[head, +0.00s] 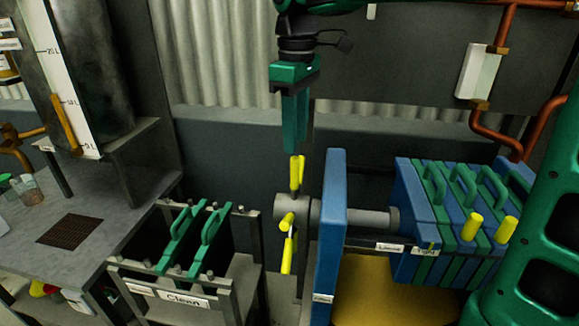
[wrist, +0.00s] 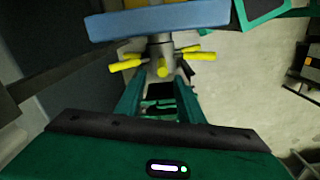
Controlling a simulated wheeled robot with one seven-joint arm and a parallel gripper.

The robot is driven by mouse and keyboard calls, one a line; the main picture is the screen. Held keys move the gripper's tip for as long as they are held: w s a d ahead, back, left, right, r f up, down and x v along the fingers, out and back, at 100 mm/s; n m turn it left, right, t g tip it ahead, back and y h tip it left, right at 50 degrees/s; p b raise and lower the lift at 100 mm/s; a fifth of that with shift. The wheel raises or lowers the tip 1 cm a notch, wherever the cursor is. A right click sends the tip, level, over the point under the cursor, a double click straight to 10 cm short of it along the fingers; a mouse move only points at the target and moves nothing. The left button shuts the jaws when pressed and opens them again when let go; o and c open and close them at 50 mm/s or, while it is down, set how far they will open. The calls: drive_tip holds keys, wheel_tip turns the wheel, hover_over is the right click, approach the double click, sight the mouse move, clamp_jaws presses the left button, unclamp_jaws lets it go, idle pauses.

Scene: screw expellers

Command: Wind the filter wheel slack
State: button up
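The filter wheel (head: 285,208) is a grey hub with yellow spokes, on the left of an upright blue plate (head: 330,230). One yellow spoke (head: 297,172) points up; others point forward and down. The wheel also shows in the wrist view, with spokes to the left (wrist: 125,66), right (wrist: 200,57) and towards the camera (wrist: 163,70). My gripper (head: 296,150) points down just above the upright spoke. In the wrist view its two green fingers (wrist: 160,98) stand apart with no object clearly held between them. Whether a fingertip touches the spoke cannot be told.
Right of the blue plate, a grey shaft (head: 365,217) runs to a stack of blue and green filter plates (head: 440,215). Labels read "Loose" (head: 390,247) and "Tight" (head: 426,250). A rack marked "Clean" (head: 183,299) holds green-handled plates at left, beside a grey bench (head: 110,215).

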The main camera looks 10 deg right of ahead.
sight(293, 187)
drive_tip(key=f, duration=0.9)
drive_tip(key=shift+s+a+f, duration=0.1)
drive_tip(key=shift+a+f, duration=0.05)
drive_tip(key=shift+a, duration=0.05)
clamp_jaws()
